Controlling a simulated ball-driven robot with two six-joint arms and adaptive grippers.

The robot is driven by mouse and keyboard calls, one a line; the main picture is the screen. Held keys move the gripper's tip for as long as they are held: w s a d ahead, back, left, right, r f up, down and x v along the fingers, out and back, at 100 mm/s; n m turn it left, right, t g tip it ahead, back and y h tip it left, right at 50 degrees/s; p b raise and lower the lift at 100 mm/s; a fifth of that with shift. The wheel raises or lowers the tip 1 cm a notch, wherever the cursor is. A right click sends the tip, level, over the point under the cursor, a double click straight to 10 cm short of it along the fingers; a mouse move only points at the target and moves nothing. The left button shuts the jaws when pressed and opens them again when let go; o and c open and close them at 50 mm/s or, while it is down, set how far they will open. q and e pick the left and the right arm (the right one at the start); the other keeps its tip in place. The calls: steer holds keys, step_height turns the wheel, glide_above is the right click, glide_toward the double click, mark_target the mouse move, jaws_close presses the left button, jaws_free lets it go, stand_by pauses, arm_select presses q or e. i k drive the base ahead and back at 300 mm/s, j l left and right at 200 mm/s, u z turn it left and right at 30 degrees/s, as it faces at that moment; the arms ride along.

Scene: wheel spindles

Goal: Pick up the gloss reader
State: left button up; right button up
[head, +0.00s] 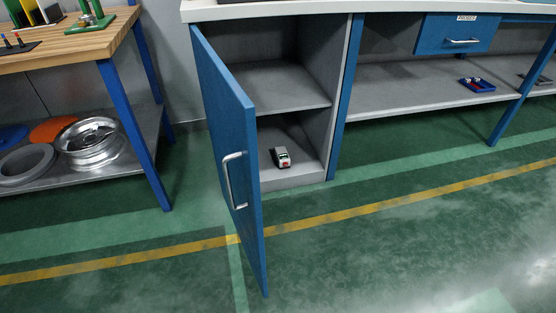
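Neither of my grippers shows in the head view.
The open door juts into the room left of the device. A wooden-topped bench (75,43) with a metal wheel rim (90,142) on its lower shelf stands left. A lower shelf at right holds a blue tray (477,85). The green floor (400,240) in front is clear.

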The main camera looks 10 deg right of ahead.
mark_target(281, 155)
steer(key=l+z, duration=0.25)
steer(key=z, duration=0.25)
steer(key=i+l+z, duration=0.15)
steer(key=z, duration=0.3)
steer(key=i+l+z, duration=0.3)
steer(key=i+l, duration=0.35)
steer(key=i+l+z, duration=0.25)
steer(key=i+l, duration=0.2)
steer(key=i, duration=0.3)
steer(key=i+l, duration=0.2)
steer(key=i+u, duration=0.1)
steer(key=u, duration=2.05)
steer(key=i+u, duration=0.3)
steer(key=i+l+u, duration=0.3)
steer(key=i, duration=0.15)
steer(key=i+l+u, duration=0.1)
steer(key=i+u, duration=0.2)
steer(key=i, duration=0.1)
